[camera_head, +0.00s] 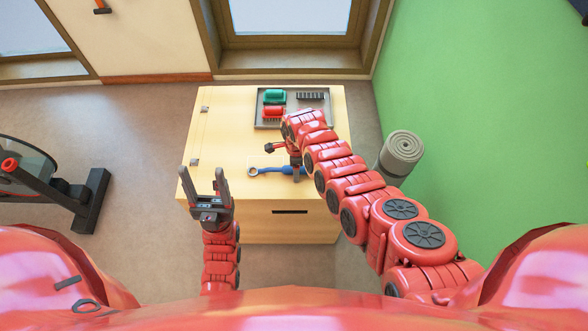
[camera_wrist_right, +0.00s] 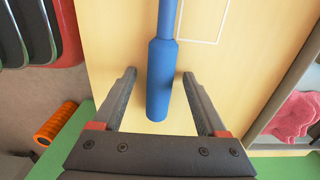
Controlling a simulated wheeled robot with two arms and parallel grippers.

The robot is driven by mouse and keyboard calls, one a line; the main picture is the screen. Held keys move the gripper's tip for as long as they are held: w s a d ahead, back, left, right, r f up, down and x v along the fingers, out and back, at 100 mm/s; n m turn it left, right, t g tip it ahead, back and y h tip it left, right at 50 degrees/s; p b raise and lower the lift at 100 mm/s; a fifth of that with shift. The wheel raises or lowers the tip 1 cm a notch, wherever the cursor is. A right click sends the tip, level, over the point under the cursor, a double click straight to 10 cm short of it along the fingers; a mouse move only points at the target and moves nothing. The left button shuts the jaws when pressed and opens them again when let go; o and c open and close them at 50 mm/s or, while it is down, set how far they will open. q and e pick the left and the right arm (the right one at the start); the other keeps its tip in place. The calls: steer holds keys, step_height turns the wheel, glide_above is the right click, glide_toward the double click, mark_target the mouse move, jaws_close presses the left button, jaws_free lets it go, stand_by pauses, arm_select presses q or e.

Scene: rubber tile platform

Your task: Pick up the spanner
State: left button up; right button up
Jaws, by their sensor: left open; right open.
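The spanner (camera_head: 269,169) is blue with a pale ring end and lies on the light wooden table top (camera_head: 225,130). In the right wrist view, its blue handle (camera_wrist_right: 161,85) runs between the two fingers of my right gripper (camera_wrist_right: 159,76). The fingers are apart, with a gap on each side of the handle. In the head view, my right arm and hand hide the spanner's right part. My left gripper (camera_head: 207,172) is open and empty, fingers pointing away from me, left of the spanner by the table's left edge.
A grey tray (camera_head: 262,122) with a green item (camera_head: 274,96), a red item (camera_head: 273,112) and a dark ridged item (camera_head: 310,96) is at the table's back. A rolled grey mat (camera_head: 402,150) stands right of the table. Exercise equipment (camera_head: 88,200) is on the left floor.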

jaws_close()
steer(key=shift+w+r, duration=0.1)
steer(key=shift+r, duration=0.1)
stand_by(0.6)
steer(key=shift+r, duration=0.75)
steer(key=shift+s+a+r, duration=0.15)
steer(key=shift+s+r, duration=0.25)
steer(key=shift+r, duration=0.35)
steer(key=s+a, duration=0.1)
steer(key=s, duration=0.2)
steer(key=s+b, duration=0.1)
steer(key=s, duration=0.2)
steer(key=s+a+b, duration=0.1)
steer(key=s, duration=0.2)
steer(key=shift+a+r, duration=0.35)
steer(key=shift+r, duration=0.05)
steer(key=s, duration=0.2)
steer(key=s+a, duration=0.1)
steer(key=s+r, duration=0.1)
steer(key=s, duration=0.1)
steer(key=shift+s+a+p, duration=0.3)
steer(key=shift+p, duration=0.05)
